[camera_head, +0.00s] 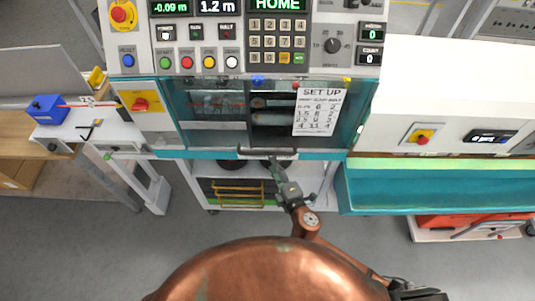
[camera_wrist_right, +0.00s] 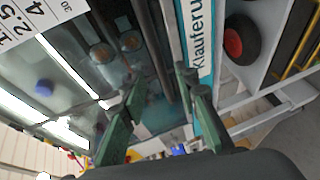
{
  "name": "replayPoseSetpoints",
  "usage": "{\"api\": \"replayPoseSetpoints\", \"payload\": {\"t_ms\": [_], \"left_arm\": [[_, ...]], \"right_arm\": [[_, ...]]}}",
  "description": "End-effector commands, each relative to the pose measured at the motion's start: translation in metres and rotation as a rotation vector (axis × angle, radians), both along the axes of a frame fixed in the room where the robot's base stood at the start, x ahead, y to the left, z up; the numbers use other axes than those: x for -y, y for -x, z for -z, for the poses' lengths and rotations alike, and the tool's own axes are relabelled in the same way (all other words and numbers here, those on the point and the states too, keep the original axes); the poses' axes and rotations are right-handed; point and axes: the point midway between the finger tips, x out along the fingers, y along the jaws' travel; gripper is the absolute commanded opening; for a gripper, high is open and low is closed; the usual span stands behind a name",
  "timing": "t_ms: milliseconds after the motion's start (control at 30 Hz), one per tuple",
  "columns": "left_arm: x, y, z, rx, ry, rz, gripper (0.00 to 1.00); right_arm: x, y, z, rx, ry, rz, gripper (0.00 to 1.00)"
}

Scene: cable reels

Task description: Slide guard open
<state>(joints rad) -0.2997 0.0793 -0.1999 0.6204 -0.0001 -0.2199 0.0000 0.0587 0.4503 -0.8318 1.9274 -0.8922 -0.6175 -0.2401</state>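The slide guard (camera_head: 215,127) is a clear panel in a teal frame on the front of the machine. A dark bar handle (camera_head: 267,152) runs along its lower edge. The handle also appears as a dark bar in the right wrist view (camera_wrist_right: 173,35). My right gripper (camera_head: 274,162) is at the handle, below its middle. In the right wrist view its green fingers (camera_wrist_right: 160,82) are spread apart, with the bar's line running towards the gap between them. Contact with the bar cannot be told. How far the guard stands open is unclear. My left gripper is out of view.
A set-up sheet (camera_head: 318,112) hangs at the right of the window. The control panel (camera_head: 265,40) is above. A shelf with a yellow rack (camera_head: 238,193) is below. A teal ledge (camera_head: 440,190) juts out at right; a blue box (camera_head: 47,108) stands left.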

Motion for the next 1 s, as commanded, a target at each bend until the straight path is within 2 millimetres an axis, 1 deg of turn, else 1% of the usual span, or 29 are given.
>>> {"api": "replayPoseSetpoints", "payload": {"t_ms": [133, 400, 500, 633, 867, 900, 1000], "left_arm": [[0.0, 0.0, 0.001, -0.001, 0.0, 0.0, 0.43], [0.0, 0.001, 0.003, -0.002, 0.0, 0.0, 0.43], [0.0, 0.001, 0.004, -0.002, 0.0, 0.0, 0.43], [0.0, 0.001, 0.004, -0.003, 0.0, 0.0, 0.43], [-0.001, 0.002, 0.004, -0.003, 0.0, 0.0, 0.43], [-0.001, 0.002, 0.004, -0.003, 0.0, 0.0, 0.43], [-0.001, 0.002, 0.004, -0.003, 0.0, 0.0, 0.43]], "right_arm": [[-0.006, -0.016, 0.001, 0.005, 0.002, -0.001, 0.29], [-0.018, -0.055, 0.009, 0.003, 0.001, 0.001, 0.29], [-0.021, -0.064, 0.012, 0.002, -0.001, 0.0, 0.29], [-0.024, -0.07, 0.013, 0.001, 0.0, 0.0, 0.29], [-0.024, -0.071, 0.013, 0.001, -0.001, 0.0, 0.29], [-0.024, -0.071, 0.013, 0.001, -0.001, 0.0, 0.28], [-0.023, -0.071, 0.013, 0.001, -0.001, 0.0, 0.21]]}}
